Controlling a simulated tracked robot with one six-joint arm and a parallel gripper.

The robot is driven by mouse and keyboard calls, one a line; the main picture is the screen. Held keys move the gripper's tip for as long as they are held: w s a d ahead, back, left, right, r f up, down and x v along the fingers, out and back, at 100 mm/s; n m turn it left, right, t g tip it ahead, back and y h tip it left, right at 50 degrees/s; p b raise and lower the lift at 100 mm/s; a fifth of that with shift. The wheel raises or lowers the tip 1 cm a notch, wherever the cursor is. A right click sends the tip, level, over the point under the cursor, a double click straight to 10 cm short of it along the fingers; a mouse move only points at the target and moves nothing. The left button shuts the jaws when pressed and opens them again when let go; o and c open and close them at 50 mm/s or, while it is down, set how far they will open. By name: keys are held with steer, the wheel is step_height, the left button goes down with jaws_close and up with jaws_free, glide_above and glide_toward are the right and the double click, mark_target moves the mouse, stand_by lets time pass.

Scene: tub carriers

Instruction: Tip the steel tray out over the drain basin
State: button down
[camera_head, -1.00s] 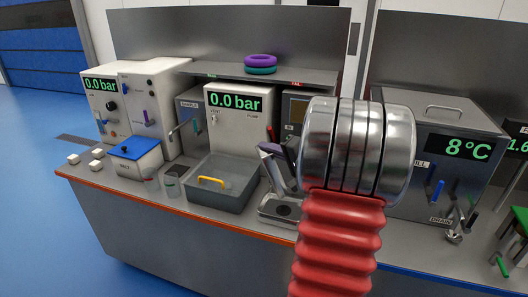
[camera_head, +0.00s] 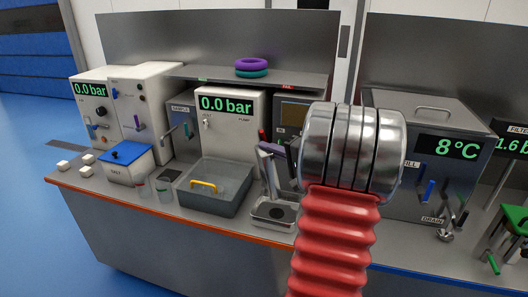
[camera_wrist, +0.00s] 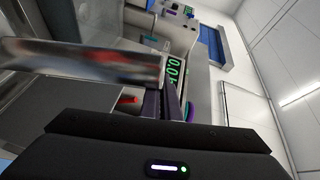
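The steel tray (camera_head: 266,174) stands steeply on edge below the fingers of my gripper (camera_head: 274,148), over the drain basin. In the wrist view the tray (camera_wrist: 85,62) is a blurred, shiny band running left from the fingertips (camera_wrist: 163,98). The fingers look shut on its rim end, though the contact is partly hidden. The drain basin (camera_head: 267,222) is a small shiny-rimmed basin with a dark round spot, at the bench front. The tray's inner face and any contents are not clear.
A grey tub (camera_head: 207,205) with a yellow handle stands just left of the basin. Behind is a white pump unit (camera_head: 230,133) with a red lever near my fingers. A blue-lidded salt box (camera_head: 128,165) and small cups are further left.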

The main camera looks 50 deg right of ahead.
steer(key=shift+s+d+r+m, duration=0.2)
steer(key=shift+s+d+m, duration=0.25)
steer(key=shift+d, duration=0.4)
steer(key=shift+s+d+t, duration=0.15)
steer(key=shift+t, duration=0.15)
stand_by(0.5)
steer(key=shift+s, duration=0.1)
